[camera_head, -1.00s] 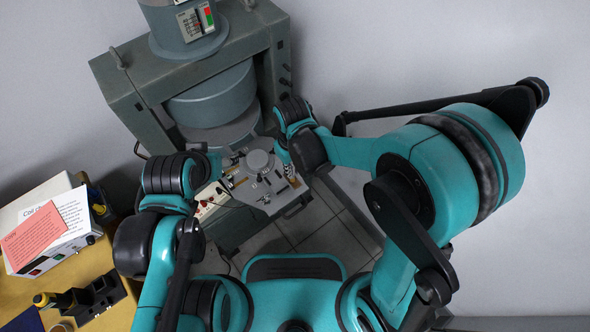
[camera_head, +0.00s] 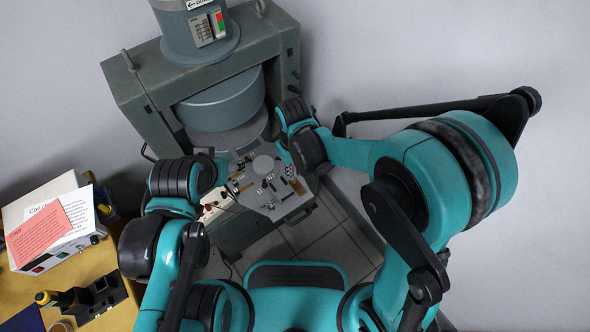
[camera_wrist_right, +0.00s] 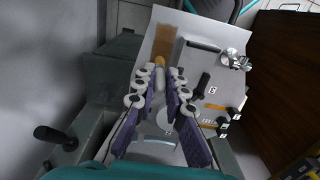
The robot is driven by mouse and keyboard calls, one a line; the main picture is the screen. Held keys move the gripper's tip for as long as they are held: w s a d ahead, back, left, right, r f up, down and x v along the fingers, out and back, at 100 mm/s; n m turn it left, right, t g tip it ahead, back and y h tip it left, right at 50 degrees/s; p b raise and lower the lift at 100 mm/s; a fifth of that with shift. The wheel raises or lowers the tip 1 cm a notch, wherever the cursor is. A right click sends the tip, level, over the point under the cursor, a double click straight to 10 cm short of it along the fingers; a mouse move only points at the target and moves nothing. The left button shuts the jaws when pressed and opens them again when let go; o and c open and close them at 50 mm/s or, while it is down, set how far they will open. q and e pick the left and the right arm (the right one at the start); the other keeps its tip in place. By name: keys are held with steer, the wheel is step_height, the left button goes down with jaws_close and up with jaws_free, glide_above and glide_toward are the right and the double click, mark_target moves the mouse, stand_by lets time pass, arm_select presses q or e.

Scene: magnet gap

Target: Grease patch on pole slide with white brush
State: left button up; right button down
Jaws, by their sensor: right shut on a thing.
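My right gripper (camera_wrist_right: 160,82), with purple fingers and pale rounded pads, is shut on a thin white tool with a yellow-orange end, which I take to be the white brush (camera_wrist_right: 160,78). The fingers hide much of it. Just beyond its end, a brown patch (camera_wrist_right: 165,45) lies on the pale grey plate (camera_wrist_right: 152,38). I cannot tell whether the brush touches it. In the head view the plate (camera_head: 290,206) sits before the magnet, with the brown patch (camera_head: 298,186) near its right edge. My left arm reaches the plate's left side; its jaws are not clear.
The large grey magnet (camera_head: 222,103) stands behind the plate. Small fittings and a black handle (camera_wrist_right: 203,46) stand on the plate. At the left, a yellow bench (camera_head: 98,262) holds a white box with a pink paper (camera_head: 40,232) and a black holder (camera_head: 98,298).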

steer(key=shift+s, duration=0.1)
steer(key=shift+s+d+f, duration=0.1)
steer(key=shift+s+d, duration=0.55)
steer(key=shift+s, duration=0.2)
steer(key=shift+s, duration=0.1)
steer(key=shift+s+d, duration=0.65)
steer(key=shift+s, duration=0.15)
steer(key=shift+w, duration=0.1)
steer(key=shift+w+a, duration=0.65)
steer(key=shift+w, duration=0.15)
steer(key=shift+w, duration=0.1)
